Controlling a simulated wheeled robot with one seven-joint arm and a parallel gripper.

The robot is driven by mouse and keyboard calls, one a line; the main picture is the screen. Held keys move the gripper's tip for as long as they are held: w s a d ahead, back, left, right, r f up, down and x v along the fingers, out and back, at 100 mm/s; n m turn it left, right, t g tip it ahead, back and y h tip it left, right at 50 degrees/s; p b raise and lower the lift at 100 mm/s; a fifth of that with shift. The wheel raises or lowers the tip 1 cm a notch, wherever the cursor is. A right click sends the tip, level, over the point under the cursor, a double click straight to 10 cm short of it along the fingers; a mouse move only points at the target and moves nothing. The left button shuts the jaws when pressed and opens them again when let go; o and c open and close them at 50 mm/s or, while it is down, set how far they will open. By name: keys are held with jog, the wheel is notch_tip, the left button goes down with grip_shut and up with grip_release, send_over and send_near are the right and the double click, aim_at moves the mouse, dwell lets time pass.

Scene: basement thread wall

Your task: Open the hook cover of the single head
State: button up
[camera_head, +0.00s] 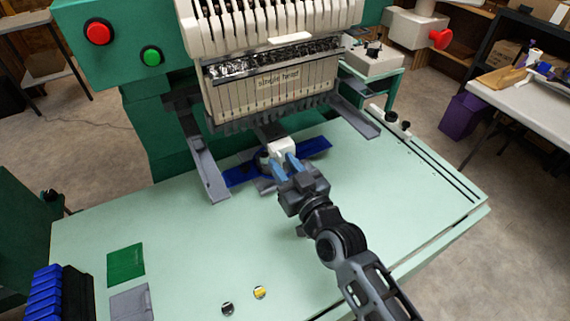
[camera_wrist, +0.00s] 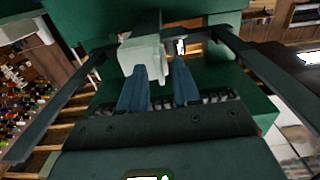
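The single head (camera_head: 270,80) is the embroidery head with a row of needles, labelled "single head", above the pale green table. Below it a small white block (camera_head: 282,147), which looks like the hook cover, sits at the end of the dark arm under the needles. It also shows in the wrist view (camera_wrist: 143,55). My gripper (camera_head: 284,158) is at the front of this block, with its two blue fingers apart. In the wrist view my gripper (camera_wrist: 161,67) has its left finger overlapping the block and its right finger beside it. Contact cannot be told.
Grey bracket arms (camera_head: 204,165) flank the head on both sides. A blue strip (camera_head: 310,148) lies behind the gripper. A green control box (camera_head: 115,45) with red and green buttons is at upper left. The front table is mostly clear, with a green square (camera_head: 126,265).

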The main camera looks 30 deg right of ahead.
grip_shut()
dwell(1.4)
